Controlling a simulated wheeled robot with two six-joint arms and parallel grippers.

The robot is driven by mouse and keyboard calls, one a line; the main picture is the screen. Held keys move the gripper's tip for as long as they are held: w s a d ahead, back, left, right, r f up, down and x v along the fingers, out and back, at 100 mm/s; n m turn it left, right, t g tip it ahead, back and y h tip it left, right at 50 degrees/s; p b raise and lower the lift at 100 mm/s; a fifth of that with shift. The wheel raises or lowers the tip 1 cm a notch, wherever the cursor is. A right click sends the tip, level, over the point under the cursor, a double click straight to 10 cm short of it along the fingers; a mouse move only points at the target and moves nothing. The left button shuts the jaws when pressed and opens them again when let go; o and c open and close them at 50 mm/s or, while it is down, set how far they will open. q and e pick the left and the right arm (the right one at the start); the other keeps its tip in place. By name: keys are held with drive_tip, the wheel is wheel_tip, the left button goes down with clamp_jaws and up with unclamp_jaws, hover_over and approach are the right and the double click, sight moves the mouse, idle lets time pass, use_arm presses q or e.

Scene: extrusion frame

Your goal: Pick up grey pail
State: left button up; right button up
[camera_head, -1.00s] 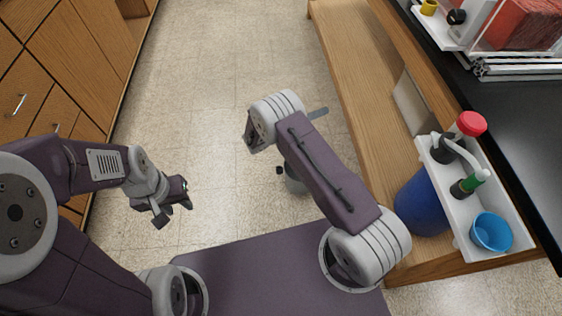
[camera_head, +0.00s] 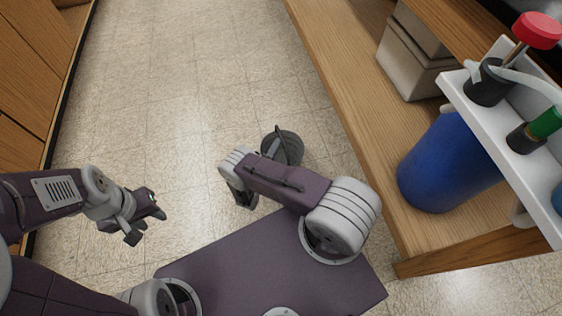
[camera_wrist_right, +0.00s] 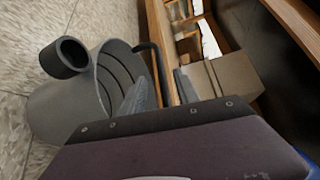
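The grey pail (camera_head: 287,148) stands on the floor just beyond my right arm in the head view, partly covered by it. In the right wrist view the pail (camera_wrist_right: 60,112) fills the left side, its ribbed inside showing, with a dark round tube-like part (camera_wrist_right: 66,56) at its rim. Most of this gripper is hidden in the head view. My left gripper (camera_head: 146,220) is open and empty over the floor, well left of the pail.
A wooden bench with a low shelf (camera_head: 335,70) runs along the right. It carries a blue bin (camera_head: 440,170) and grey boxes (camera_head: 408,60). A white caddy (camera_head: 470,105) with tools hangs above. Wooden cabinets (camera_head: 30,75) line the left. The floor between is clear.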

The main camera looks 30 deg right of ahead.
sight(281, 137)
drive_tip(key=b+x, duration=0.2)
drive_tip(key=x, duration=0.3)
drive_tip(key=shift+s+d+f, duration=0.1)
drive_tip(key=shift+f, duration=0.05)
drive_tip(key=shift+w+d+b, duration=0.2)
drive_tip(key=shift+b, duration=0.1)
drive_tip(key=shift+r, duration=0.2)
clamp_jaws()
idle(0.8)
